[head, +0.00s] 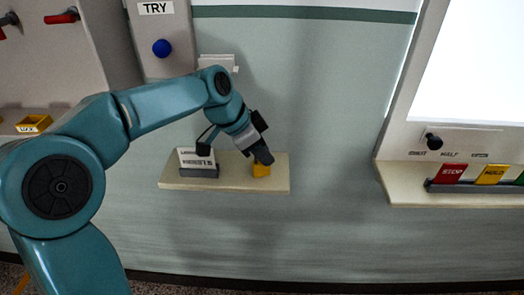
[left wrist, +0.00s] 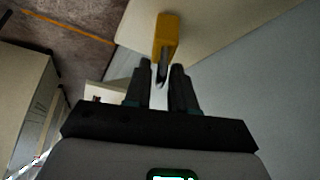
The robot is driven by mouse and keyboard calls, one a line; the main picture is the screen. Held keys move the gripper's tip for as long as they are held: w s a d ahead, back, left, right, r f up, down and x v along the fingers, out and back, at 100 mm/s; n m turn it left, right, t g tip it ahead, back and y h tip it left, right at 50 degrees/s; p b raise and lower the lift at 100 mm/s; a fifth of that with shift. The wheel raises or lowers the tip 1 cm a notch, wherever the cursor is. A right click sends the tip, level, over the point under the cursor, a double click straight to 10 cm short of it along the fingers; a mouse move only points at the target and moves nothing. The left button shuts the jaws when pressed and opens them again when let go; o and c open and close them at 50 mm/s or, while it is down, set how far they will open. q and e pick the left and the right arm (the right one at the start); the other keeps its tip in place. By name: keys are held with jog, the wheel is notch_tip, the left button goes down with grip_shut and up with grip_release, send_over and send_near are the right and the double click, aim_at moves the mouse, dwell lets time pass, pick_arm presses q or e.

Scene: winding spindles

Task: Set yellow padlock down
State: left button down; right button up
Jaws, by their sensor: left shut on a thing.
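The yellow padlock (head: 261,171) is at the right part of the small cream shelf (head: 225,184) on the wall in the head view. My left gripper (head: 264,159) comes down onto it from above and is shut on its shackle. In the left wrist view the padlock's yellow body (left wrist: 166,36) sticks out past the fingertips of my left gripper (left wrist: 162,72), with the grey shackle between them. The shelf (left wrist: 215,25) shows behind it. I cannot tell whether the padlock's body touches the shelf. My right gripper is out of view.
A white card in a grey holder (head: 199,171) stands on the shelf left of the padlock. A panel with a blue knob (head: 162,48) is above. At the right, another ledge (head: 430,197) carries red STOP (head: 452,174) and yellow HOLD (head: 491,175) cards.

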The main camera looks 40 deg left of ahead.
pick_arm(q)
jog(key=shift+f, duration=0.2)
jog(key=c, duration=0.9)
grip_release()
jog(key=shift+r, duration=0.1)
jog(key=shift+c, duration=0.2)
jog(key=shift+s+a+r, duration=0.1)
jog(key=shift+a+r, duration=0.05)
jog(key=shift+r, duration=0.4)
jog(key=p+v, duration=0.1)
jog(key=v, duration=1)
